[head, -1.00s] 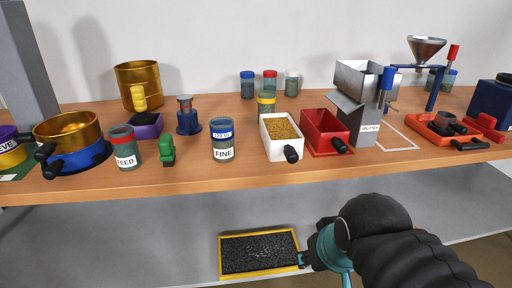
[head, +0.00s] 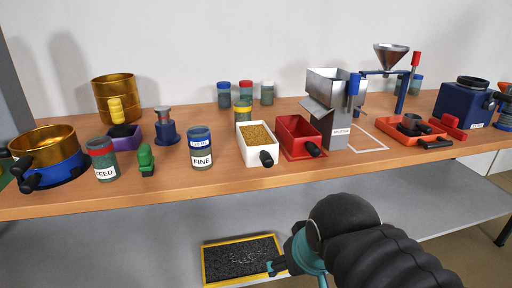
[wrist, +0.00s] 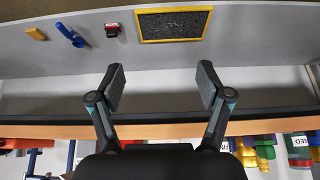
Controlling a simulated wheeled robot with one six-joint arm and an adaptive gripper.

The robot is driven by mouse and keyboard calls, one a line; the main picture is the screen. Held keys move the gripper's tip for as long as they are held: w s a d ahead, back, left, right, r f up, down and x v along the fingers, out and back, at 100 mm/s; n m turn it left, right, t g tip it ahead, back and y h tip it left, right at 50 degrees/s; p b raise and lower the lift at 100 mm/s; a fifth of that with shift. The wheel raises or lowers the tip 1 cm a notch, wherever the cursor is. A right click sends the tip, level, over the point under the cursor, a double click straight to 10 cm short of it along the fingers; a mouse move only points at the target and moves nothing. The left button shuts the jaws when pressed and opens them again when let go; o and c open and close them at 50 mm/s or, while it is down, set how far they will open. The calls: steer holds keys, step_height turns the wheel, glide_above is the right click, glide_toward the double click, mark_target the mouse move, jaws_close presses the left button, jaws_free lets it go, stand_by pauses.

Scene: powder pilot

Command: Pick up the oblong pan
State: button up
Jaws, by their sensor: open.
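Two oblong pans with black handles stand side by side on the wooden worktop in the head view. The white pan (head: 252,157) holds yellow grains. The red pan (head: 288,146) stands to its right, against the grey metal splitter; its inside looks empty. I cannot tell which one the task means. My gripper (head: 277,262) is low in front of the worktop, below both pans and apart from them. In the wrist view my gripper (wrist: 160,86) is open, with nothing between its fingers. Neither pan can be made out in the wrist view.
The splitter (head: 340,132), jars and a brass sieve (head: 45,148) crowd the worktop (head: 225,185). Below, a yellow-framed black panel (head: 240,262) lies close to my gripper.

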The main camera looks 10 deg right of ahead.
steer(key=w+r+m+g+h, duration=0.25)
steer(key=w+r+m, duration=0.45)
steer(key=w+r, duration=0.55)
steer(key=m+g+h, duration=0.2)
steer(key=m+g, duration=0.1)
steer(key=m, duration=0.8)
glide_toward(264, 153)
steer(key=x, duration=0.3)
steer(key=s+b+x, duration=0.1)
steer(key=x, duration=0.1)
steer(key=shift+w+b+x, duration=0.15)
steer(key=shift+w+x, duration=0.05)
steer(key=shift+x, duration=1.3)
steer(key=shift+w+b+x, duration=0.15)
steer(key=shift+w+x, duration=0.1)
steer(key=shift+x, duration=1.25)
steer(key=shift+r, duration=0.1)
jaws_close()
